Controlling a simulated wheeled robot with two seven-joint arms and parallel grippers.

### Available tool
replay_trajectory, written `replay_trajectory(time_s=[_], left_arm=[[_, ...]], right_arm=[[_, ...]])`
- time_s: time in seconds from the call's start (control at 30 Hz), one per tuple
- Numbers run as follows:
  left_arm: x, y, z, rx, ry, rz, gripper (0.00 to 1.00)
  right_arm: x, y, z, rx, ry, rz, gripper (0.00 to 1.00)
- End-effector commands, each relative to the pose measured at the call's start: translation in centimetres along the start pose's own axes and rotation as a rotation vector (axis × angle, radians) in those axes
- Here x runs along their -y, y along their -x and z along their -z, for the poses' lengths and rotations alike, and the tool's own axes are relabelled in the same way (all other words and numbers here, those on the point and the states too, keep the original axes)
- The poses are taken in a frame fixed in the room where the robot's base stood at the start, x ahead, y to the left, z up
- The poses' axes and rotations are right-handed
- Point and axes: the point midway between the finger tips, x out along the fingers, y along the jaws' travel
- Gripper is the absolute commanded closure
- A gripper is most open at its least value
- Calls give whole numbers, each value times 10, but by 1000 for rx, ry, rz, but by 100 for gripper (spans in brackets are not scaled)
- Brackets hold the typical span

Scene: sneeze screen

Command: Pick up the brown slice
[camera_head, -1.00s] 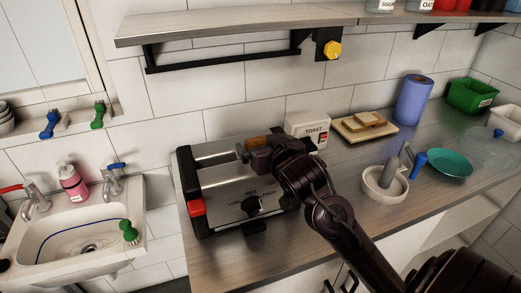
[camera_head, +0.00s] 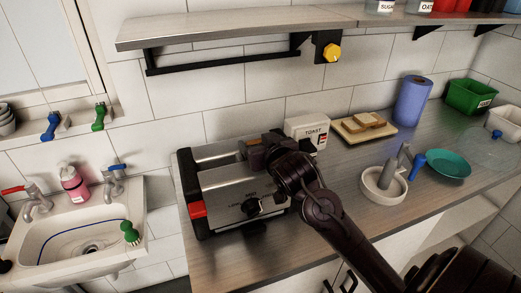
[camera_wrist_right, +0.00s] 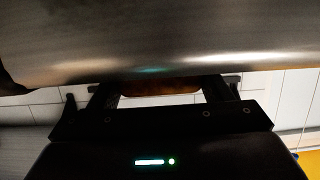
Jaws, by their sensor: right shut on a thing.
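The brown slice (camera_head: 254,141) shows as a small brown strip at the top of the silver toaster (camera_head: 222,184), at its right part. It also shows in the right wrist view (camera_wrist_right: 160,87) as a dark brown strip between the fingers, mostly hidden behind a metal surface. My right gripper (camera_head: 258,149) is at the toaster's top and is shut on the slice. It also shows in the right wrist view (camera_wrist_right: 160,92). How far the slice sits in the slot cannot be told. My left gripper is not in view.
A white TOAST box (camera_head: 305,128) stands right behind the toaster. A board (camera_head: 350,134) with bread slices, a blue roll (camera_head: 413,100), a white mortar (camera_head: 382,184) and a teal plate (camera_head: 448,164) are to the right. A shelf (camera_head: 235,29) overhangs; a sink (camera_head: 75,240) is left.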

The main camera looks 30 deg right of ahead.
Motion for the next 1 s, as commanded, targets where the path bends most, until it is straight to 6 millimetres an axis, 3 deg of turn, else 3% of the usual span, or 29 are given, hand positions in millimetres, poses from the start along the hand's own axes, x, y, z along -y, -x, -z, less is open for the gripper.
replay_trajectory(time_s=[0.17,0.37,0.57,0.8,1.0], left_arm=[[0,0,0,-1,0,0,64],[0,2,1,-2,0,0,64],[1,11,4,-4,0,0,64],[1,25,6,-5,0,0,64],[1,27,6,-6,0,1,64]], right_arm=[[0,1,4,0,-2,0,50],[0,7,25,-4,-3,1,50],[0,21,69,-7,-9,1,50],[0,42,137,-7,-11,3,50],[0,53,172,-4,-4,2,50]])
